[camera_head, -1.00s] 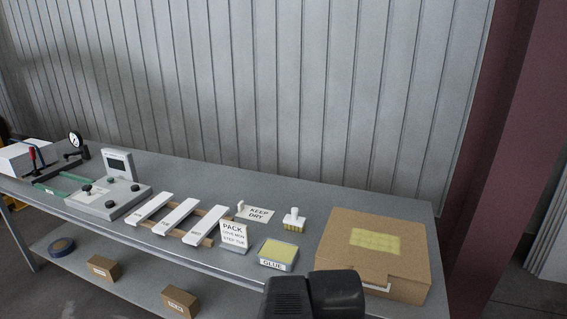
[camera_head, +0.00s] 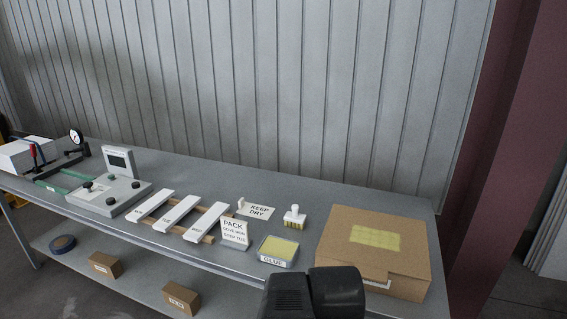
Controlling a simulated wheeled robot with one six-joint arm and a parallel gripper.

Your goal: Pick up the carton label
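A white card reading "KEEP DRY" (camera_head: 259,210), which looks like the carton label, lies on the bench behind the "PACK" sign. A small white knob (camera_head: 241,203) stands at its left end. The cardboard carton (camera_head: 329,234) sits to the right, closed, with a yellowish patch (camera_head: 375,237) on its top. A dark part of my arm (camera_head: 313,293) shows at the bottom edge, in front of the carton. My gripper's fingers are not in view, so I cannot see their opening or anything in them.
A glue tray (camera_head: 277,262), a white-handled brush (camera_head: 294,217) and a "PACK" sign (camera_head: 234,235) stand near the label. White strips on a wooden rack (camera_head: 176,218) and a scale (camera_head: 109,196) are left. A corrugated wall rises behind. Small cartons lie on the lower shelf.

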